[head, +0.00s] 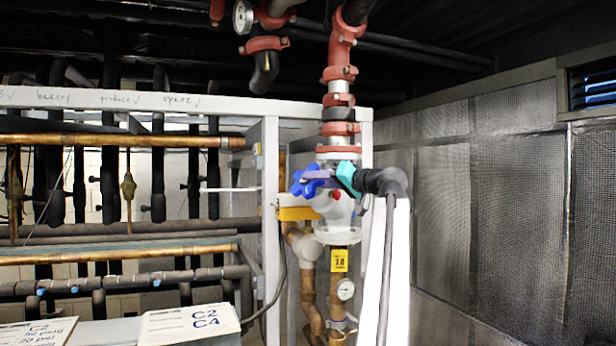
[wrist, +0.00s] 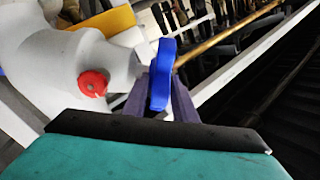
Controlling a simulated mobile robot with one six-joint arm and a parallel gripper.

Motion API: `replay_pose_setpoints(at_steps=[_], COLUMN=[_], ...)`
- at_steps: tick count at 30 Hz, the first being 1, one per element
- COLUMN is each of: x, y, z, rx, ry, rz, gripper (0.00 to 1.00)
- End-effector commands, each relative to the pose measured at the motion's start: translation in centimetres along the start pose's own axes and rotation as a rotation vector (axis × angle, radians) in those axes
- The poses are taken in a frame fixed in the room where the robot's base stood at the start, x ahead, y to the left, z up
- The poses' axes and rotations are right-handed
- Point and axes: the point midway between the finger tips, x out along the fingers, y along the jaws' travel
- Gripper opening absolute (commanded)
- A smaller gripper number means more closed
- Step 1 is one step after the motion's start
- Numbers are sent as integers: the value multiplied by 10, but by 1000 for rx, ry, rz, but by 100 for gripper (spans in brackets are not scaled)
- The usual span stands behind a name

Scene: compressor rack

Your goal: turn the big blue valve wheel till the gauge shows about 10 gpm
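The blue valve wheel (head: 304,181) is on the left side of the white valve body (head: 338,208) in the head view. My gripper (head: 318,177), teal with purple fingers, reaches it from the right. In the wrist view one blue lobe of the wheel (wrist: 162,76) stands between my purple fingers (wrist: 162,95), which lie close against both its sides; the gripper looks shut on it. A round gauge (head: 345,290) is on the copper pipe below the valve. Its dial is too small to read. My gripper and arm hide part of the valve.
A red knob (wrist: 92,83) sits on the white body close to my fingers. A yellow part (head: 298,213) lies below the wheel. A second gauge (head: 242,17) hangs at the top. White rack framing (head: 270,230) and pipes are on the left, a mesh-covered wall (head: 500,200) on the right.

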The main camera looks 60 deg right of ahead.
Motion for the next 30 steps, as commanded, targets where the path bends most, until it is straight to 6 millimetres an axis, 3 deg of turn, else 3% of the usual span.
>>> replay_pose_setpoints(at_steps=[9,20,25,30], x=[31,34,34,35], y=[-1,0,-1,-1], z=[0,1,1,1], rx=[1,0,0,0], ry=[-1,-1,-1,-5], rz=[-1,-1,-1,-1], gripper=[25,25,0,0])
